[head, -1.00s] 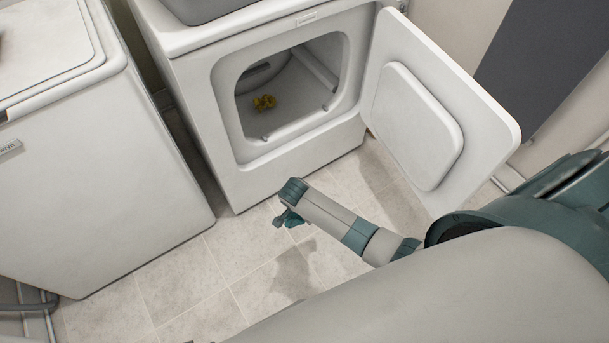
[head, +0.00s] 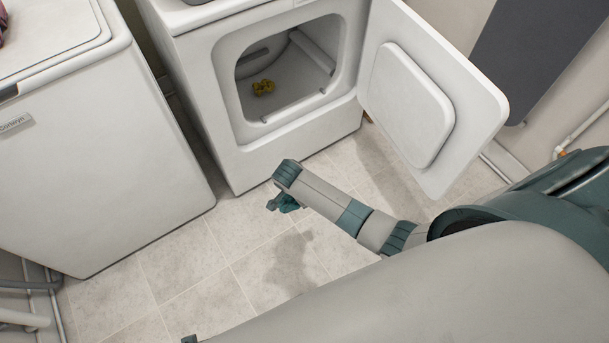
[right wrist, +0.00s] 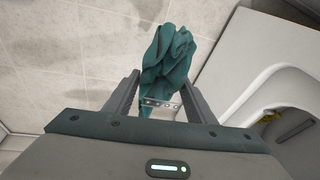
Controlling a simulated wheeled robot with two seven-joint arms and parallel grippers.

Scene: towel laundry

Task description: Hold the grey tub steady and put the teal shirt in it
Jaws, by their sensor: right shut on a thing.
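The teal shirt (right wrist: 168,58) is crumpled between the fingers of my right gripper (right wrist: 162,88) in the right wrist view, hanging past the fingertips over the floor. In the head view, my right gripper (head: 279,192) is in front of the dryer, and only a small teal bit of the shirt (head: 286,204) shows beside it. A sliver of a grey object (head: 196,1), perhaps the grey tub, shows on the dryer top at the top edge; most of it is out of frame. My left gripper is not in view.
The white dryer (head: 228,160) has its door (head: 412,105) open to the right. A yellow item (head: 263,88) lies in its drum. A white washer (head: 95,165) stands at left, with part of a dark pinkish thing on top. The tiled floor between is clear.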

